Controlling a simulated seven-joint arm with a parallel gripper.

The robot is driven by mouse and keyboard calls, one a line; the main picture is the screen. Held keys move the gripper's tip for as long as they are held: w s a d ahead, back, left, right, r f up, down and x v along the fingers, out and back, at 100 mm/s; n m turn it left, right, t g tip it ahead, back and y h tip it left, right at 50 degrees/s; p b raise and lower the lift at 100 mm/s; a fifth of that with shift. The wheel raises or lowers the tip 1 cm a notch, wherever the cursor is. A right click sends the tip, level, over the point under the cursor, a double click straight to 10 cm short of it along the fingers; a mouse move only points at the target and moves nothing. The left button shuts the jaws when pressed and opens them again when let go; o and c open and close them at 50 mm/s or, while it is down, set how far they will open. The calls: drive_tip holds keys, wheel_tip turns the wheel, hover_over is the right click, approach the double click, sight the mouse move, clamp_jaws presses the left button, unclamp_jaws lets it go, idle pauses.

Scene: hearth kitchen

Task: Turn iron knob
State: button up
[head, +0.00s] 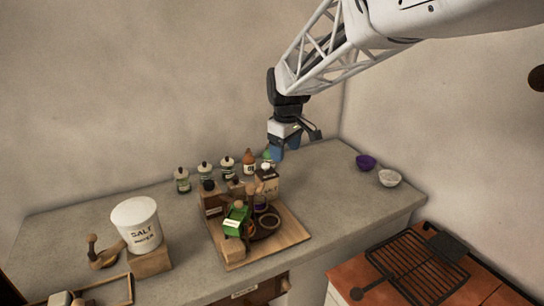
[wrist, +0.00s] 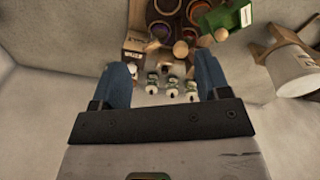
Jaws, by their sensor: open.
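My gripper (head: 283,150) hangs above the back of the grey counter, near the wall, its blue fingers pointing down. In the wrist view my gripper (wrist: 162,68) has its two blue fingers wide apart with nothing held between them. A small black knob (head: 356,293) shows at the front edge of the red-tiled hearth, low in the head view; I cannot tell if it is iron. A dark brown round thing (head: 537,77) is cut off at the right edge. My gripper is far from all three.
A wooden tray (head: 296,236) crowded with jars and a green box (head: 236,218) stands below my gripper. Several small bottles line the wall. A white salt pot (head: 137,224) is at left. Purple (head: 365,161) and white (head: 389,177) bowls sit at right. A black grill (head: 420,266) covers the hearth.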

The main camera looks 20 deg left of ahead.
drive_tip(key=w+a+f+n, duration=0.1)
drive_tip(key=a+f+n, duration=0.1)
drive_tip(key=a, duration=0.5)
drive_tip(key=w+a+f+n, duration=0.1)
drive_tip(key=w+a+f, duration=0.15)
drive_tip(key=a, duration=0.45)
drive_tip(key=n, duration=0.3)
hover_over(209, 182)
drive_tip(key=shift+g, duration=0.4)
wheel_tip(209, 182, down, 6)
drive_tip(key=shift+s+f, duration=0.1)
drive_tip(key=shift+f, duration=0.05)
drive_tip(key=shift+f, duration=0.15)
drive_tip(key=shift+f, duration=3.75)
drive_tip(key=c, duration=0.9)
